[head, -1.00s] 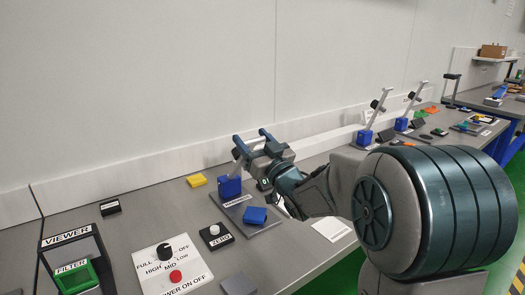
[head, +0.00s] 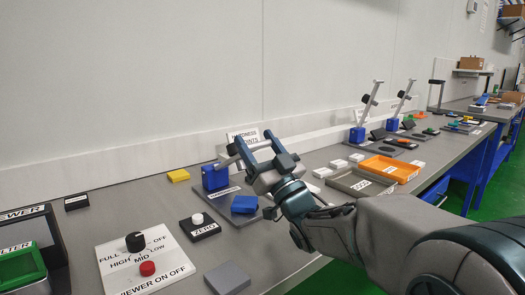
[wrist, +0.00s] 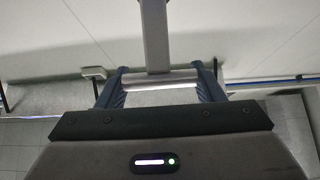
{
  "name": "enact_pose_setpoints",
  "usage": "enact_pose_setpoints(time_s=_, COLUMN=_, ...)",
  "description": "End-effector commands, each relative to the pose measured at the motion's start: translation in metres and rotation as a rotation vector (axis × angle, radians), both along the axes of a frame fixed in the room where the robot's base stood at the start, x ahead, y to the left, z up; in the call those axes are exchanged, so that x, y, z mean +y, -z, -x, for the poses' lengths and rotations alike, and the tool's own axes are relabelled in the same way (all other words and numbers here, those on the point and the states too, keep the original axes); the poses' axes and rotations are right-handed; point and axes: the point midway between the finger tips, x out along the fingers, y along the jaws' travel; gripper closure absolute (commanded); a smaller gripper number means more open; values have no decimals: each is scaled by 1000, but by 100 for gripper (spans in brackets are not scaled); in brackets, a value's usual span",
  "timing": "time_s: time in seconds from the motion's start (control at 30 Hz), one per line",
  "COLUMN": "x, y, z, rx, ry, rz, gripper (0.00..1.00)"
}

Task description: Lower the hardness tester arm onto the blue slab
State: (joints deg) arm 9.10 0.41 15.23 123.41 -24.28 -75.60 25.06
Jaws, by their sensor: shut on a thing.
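The blue slab (head: 245,204) lies on the dark base plate (head: 251,216) of the nearest hardness tester. The blue block (head: 215,177) of this tester stands at the plate's left end. My gripper (head: 257,145) is shut on the grey crossbar handle (wrist: 160,77) of the tester arm, above and beyond the slab. The tester arm (wrist: 155,35) runs away from the handle in the wrist view. It is tilted up, clear of the slab. In the head view my gripper hides part of the arm.
A zero box (head: 200,226), a switch panel (head: 146,259) and a yellow block (head: 178,175) lie to the left. An orange tray (head: 388,168) and a grey tray (head: 361,182) lie to the right. Two more testers with raised arms stand farther back.

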Motion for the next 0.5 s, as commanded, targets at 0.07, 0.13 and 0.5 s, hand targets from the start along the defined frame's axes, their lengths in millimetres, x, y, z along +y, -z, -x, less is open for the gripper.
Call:
enact_pose_setpoints(time_s=0.07, x=1, y=9, z=3, rx=2, ry=-4, rz=2, gripper=79)
enact_pose_setpoints(time_s=0.13, x=1, y=11, z=4, rx=3, ry=-6, rz=2, gripper=80)
enact_pose_setpoints(time_s=0.5, x=1, y=15, z=7, rx=5, ry=-11, rz=4, gripper=79)
